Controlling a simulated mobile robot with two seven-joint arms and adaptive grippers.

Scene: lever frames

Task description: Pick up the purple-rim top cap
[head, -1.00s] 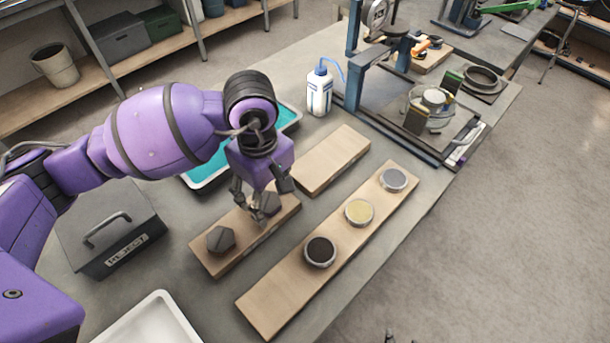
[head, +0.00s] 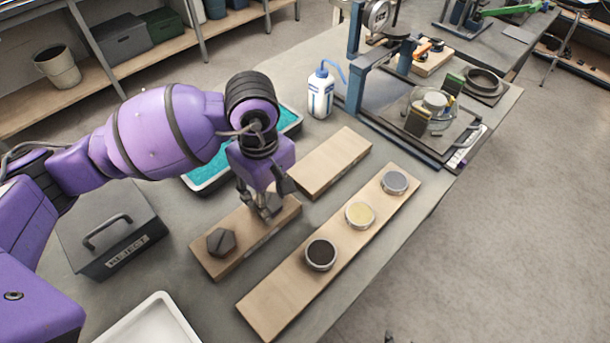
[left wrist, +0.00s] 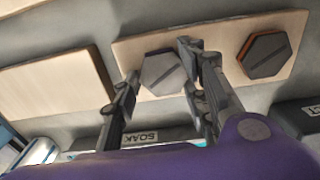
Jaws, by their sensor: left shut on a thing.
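My left gripper (head: 264,209) points down at the board's far end and is shut on this cap. In the left wrist view its fingers (left wrist: 161,82) stand on either side of the cap. In the head view the fingers partly hide the cap (head: 274,202). A second hexagonal cap with an orange rim (left wrist: 264,55) lies on the same board, apart from the gripper; it also shows in the head view (head: 221,242). My right gripper is not in view.
A long board (head: 285,293) beside it holds three round pieces, dark, yellow and grey. An empty board (head: 335,160) lies behind. A grey REJECT box (head: 107,235), a white tray (head: 150,322), a teal-filled tray (head: 205,178) and a bottle (head: 320,92) stand around.

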